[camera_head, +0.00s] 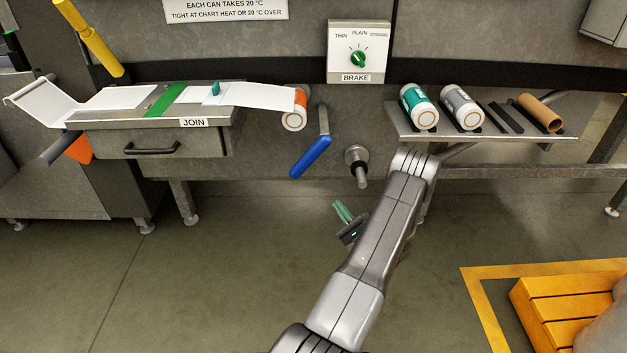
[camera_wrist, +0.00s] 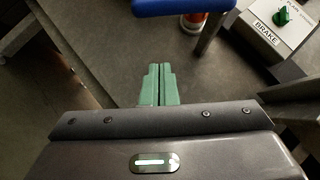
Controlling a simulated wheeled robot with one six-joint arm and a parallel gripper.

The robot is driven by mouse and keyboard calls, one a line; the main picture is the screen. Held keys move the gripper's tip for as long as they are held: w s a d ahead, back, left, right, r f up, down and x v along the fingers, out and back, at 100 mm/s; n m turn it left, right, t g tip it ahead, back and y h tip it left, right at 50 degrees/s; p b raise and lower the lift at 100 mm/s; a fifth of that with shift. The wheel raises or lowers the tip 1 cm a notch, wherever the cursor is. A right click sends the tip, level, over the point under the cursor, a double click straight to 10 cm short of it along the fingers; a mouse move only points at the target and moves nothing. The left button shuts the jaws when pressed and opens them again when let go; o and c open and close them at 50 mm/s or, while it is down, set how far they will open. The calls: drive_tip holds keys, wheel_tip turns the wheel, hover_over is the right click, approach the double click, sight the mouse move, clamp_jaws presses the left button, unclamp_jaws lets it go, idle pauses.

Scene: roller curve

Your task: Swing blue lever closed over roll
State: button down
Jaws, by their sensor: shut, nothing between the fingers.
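The blue lever (camera_head: 311,156) hangs from a grey metal arm on the machine front, slanting down and left. In the wrist view the blue lever (camera_wrist: 183,6) crosses the top edge, beyond my fingertips. The roll (camera_head: 295,112), orange and white, sits at the right end of the join table, up and left of the lever; part of it shows in the wrist view (camera_wrist: 193,21). My gripper (camera_head: 341,210) has green fingers, shut and empty, below and right of the lever and apart from it. The fingers (camera_wrist: 158,83) lie together in the wrist view.
The brake box (camera_head: 358,52) is above the lever. A grey spindle (camera_head: 357,166) sticks out right of it. A shelf (camera_head: 545,136) at right holds a teal roll (camera_head: 418,106), a grey roll (camera_head: 461,107) and a brown core (camera_head: 540,113). The floor below is open.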

drive_tip(key=s+a+r+b+x, duration=0.1)
drive_tip(key=s+b+x, duration=0.1)
drive_tip(key=x, duration=1)
drive_tip(key=shift+w+a+r, duration=0.25)
drive_tip(key=shift+a+r, duration=0.1)
drive_tip(key=shift+a, duration=0.2)
